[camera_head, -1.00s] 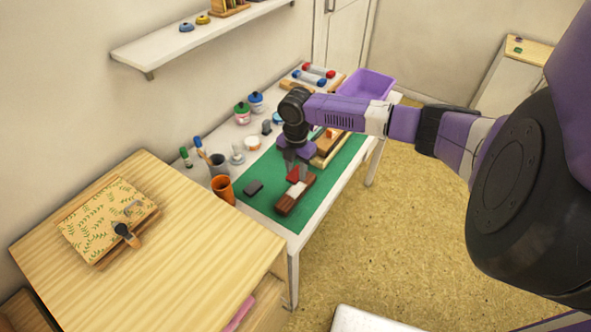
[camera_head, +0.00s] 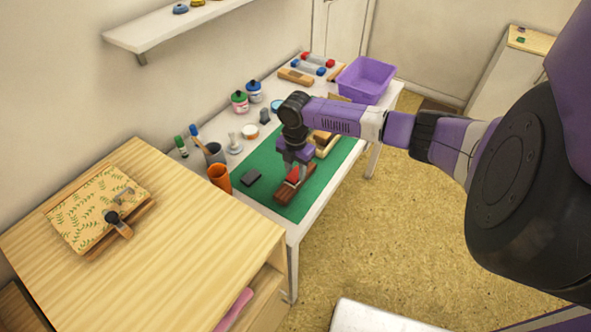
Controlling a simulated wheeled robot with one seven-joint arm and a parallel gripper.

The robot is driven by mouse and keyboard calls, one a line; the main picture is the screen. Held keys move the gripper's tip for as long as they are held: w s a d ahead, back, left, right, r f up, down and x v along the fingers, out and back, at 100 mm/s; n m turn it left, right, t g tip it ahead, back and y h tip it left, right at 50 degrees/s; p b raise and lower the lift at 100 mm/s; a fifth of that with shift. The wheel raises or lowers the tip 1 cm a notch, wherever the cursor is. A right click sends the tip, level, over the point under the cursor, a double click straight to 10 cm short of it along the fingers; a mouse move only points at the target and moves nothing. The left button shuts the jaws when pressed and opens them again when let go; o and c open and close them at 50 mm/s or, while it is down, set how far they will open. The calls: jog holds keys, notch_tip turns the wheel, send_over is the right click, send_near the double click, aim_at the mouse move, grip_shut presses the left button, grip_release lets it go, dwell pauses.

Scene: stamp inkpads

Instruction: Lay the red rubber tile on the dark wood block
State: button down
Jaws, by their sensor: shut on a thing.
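My gripper (camera_head: 298,174) points down over the green mat and is shut on the red rubber tile (camera_head: 292,175). The tile shows as a small red patch between the fingers. The dark wood block (camera_head: 285,195) lies on the mat just below it, its near end in plain view. The tile is over the block's upper part; whether it touches the block cannot be told. The fingers and wrist hide part of the tile and the far end of the block.
A dark grey tile (camera_head: 251,177) lies left of the block on the green mat (camera_head: 300,210). An orange cup (camera_head: 220,178) and a grey cup (camera_head: 214,154) stand further left. Wooden pieces (camera_head: 325,142) lie behind my gripper. A purple bin (camera_head: 366,80) stands at the far end.

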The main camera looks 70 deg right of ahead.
jog(key=shift+f, duration=0.1)
jog(key=c, duration=0.9)
grip_release()
jog(key=shift+r+b, duration=0.5)
jog(key=shift+r, duration=3.4)
